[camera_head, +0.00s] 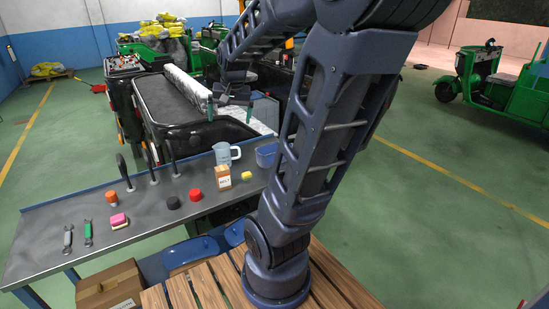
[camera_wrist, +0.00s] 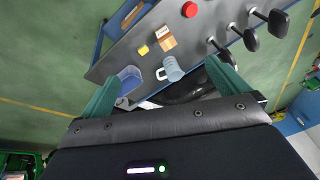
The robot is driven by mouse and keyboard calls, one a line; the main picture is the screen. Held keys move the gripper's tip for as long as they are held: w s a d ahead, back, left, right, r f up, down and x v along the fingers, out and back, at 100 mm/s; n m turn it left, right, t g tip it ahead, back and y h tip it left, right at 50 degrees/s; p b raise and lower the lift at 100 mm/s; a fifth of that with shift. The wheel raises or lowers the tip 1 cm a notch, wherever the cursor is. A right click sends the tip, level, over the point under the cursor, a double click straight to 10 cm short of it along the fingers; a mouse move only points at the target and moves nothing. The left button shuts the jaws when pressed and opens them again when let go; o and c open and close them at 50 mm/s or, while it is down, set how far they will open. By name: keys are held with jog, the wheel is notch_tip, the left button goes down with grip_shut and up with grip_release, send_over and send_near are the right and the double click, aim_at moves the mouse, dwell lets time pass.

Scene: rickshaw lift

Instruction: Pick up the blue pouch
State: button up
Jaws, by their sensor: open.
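A blue object (camera_head: 266,154), which looks like the pouch or a small open container, stands near the far right end of the grey workbench, partly hidden behind my arm. It also shows in the wrist view (camera_wrist: 130,79), near the bench edge beside the left finger. My gripper (camera_wrist: 162,70) is open, its two green fingers wide apart with nothing held between them. In the head view my gripper (camera_head: 231,93) hangs above and beyond the bench, to the left of the blue object and apart from it.
A light-blue mug (camera_head: 222,153), a small box (camera_head: 223,177) and a yellow piece (camera_head: 247,176) stand close to the blue object. Upright black-handled tools (camera_head: 123,168) line the far edge. A black vehicle (camera_head: 185,110) stands behind.

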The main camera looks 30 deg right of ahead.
jog(key=w+d+f+m, duration=0.3)
jog(key=w+d+f, duration=0.15)
jog(key=w, duration=0.35)
jog(key=m+g+h, duration=0.4)
jog(key=m+h, duration=0.1)
jog(key=m, duration=0.5)
send_near(274, 150)
jog(key=s+a+r, duration=0.2)
jog(key=s, duration=0.2)
jog(key=x, duration=0.9)
jog(key=shift+f, duration=0.35)
jog(key=c, duration=0.8)
jog(key=shift+r, duration=0.15)
jog(key=shift+c, duration=0.2)
